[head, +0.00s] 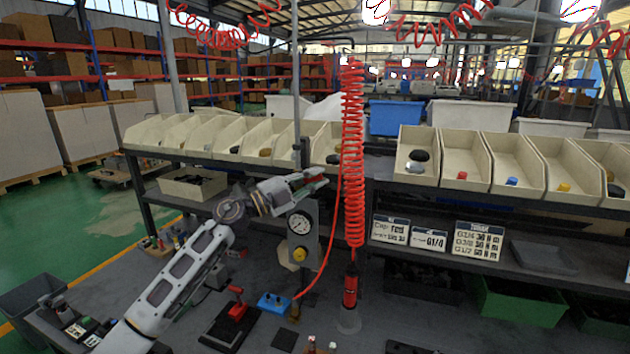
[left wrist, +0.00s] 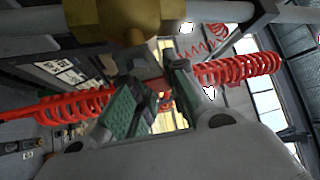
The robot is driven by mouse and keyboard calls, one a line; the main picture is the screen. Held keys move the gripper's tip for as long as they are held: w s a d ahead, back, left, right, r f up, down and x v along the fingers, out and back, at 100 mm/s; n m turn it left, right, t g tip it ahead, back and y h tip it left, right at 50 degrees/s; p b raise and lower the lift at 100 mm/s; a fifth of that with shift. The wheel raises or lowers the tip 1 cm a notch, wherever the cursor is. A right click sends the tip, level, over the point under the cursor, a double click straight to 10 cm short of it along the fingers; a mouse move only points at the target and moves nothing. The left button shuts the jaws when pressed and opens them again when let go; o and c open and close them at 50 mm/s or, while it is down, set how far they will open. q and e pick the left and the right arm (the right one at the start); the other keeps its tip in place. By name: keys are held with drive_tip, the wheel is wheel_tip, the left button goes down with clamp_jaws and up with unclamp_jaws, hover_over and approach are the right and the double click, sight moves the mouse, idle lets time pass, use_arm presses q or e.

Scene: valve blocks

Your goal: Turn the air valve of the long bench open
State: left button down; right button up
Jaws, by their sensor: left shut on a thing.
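My left gripper (head: 318,178) reaches in from the left, in front of the post above the round pressure gauge (head: 300,223). Its fingers also show in the left wrist view (left wrist: 160,82), close together. A small red piece, which looks like the lever of the air valve, shows between them. My gripper is shut on it. The fingers and arm hide most of the valve, so I cannot tell the lever's angle. A brass-coloured body (left wrist: 120,22) fills the top of the wrist view. My right gripper is not in view.
A red coiled hose (head: 352,150) hangs just right of my left gripper, with a red tool (head: 350,291) at its lower end. Cream bins (head: 468,172) line the shelf behind. A red-handled fixture (head: 232,320) and a blue block (head: 273,302) sit on the bench below.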

use_arm(q)
drive_tip(key=shift+a+r+n+t, duration=0.1)
drive_tip(key=shift+r+n+t, duration=0.2)
drive_tip(key=shift+n+t, duration=0.25)
drive_tip(key=shift+w+a+r+n+t+h, duration=0.1)
drive_tip(key=shift+a+r+n+t+h, duration=0.15)
drive_tip(key=shift+n, duration=0.3)
drive_tip(key=shift+r+n+t, duration=0.1)
drive_tip(key=shift+n+t, duration=0.2)
drive_tip(key=shift+n, duration=0.1)
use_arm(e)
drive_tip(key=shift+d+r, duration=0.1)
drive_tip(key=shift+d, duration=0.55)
use_arm(q)
drive_tip(key=c, duration=1.4)
unclamp_jaws()
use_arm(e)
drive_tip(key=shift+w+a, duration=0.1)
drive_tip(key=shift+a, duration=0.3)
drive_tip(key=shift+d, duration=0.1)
